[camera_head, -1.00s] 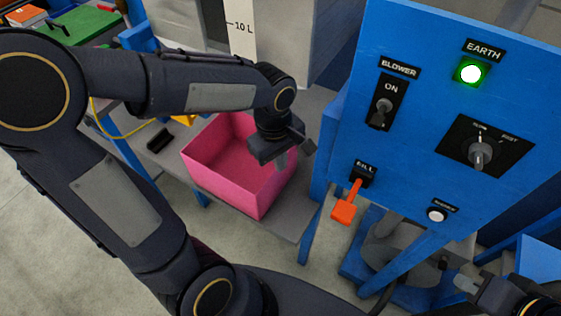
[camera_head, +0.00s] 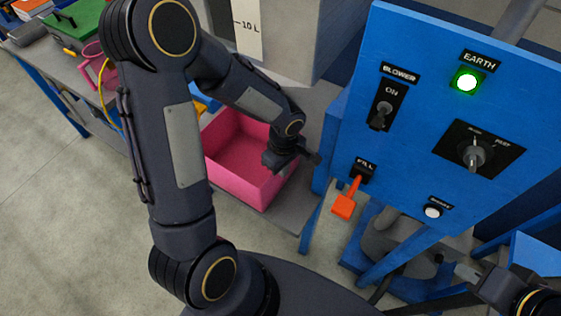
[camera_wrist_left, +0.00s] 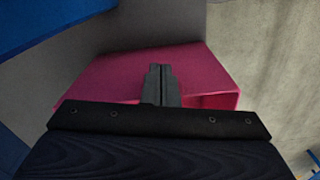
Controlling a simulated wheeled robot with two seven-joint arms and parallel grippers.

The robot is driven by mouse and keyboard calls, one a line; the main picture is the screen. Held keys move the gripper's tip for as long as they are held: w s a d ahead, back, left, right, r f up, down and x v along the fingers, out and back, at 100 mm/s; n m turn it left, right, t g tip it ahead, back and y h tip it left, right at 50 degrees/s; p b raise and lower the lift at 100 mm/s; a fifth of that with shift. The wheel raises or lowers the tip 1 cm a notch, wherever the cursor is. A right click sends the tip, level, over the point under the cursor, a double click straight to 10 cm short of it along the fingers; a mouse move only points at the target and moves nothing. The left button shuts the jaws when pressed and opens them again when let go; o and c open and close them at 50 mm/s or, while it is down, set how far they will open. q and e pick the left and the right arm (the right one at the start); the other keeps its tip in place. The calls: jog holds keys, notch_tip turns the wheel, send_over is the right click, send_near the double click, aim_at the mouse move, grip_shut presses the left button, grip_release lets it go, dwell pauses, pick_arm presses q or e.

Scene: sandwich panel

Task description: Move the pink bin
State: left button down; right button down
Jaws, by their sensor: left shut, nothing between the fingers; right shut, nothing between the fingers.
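The pink bin (camera_head: 255,187) is an open box standing on the grey bench (camera_head: 288,213), left of the blue panel. It also shows in the left wrist view (camera_wrist_left: 205,67). My left gripper (camera_head: 284,160) is over the bin's right part, near its right wall. Its fingers (camera_wrist_left: 160,80) are shut with nothing between them. I cannot tell whether they touch the bin. My right gripper (camera_head: 463,274) is shut and empty at the lower right, apart from the bin.
The blue panel (camera_head: 430,115) with switches, a lit green lamp (camera_head: 467,82) and an orange fill lever (camera_head: 346,200) stands right of the bin. A grey tank (camera_head: 300,35) is behind it. A green case (camera_head: 75,25) lies at the far left.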

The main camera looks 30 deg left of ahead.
pick_arm(q)
jog(key=shift+w+a, duration=0.2)
jog(key=shift+a, duration=0.4)
jog(key=a, duration=0.2)
jog(key=w+a+b, duration=0.1)
jog(key=a, duration=0.1)
jog(key=shift+w+a+b, duration=0.1)
jog(key=shift+w+b, duration=0.1)
jog(key=shift+b, duration=0.1)
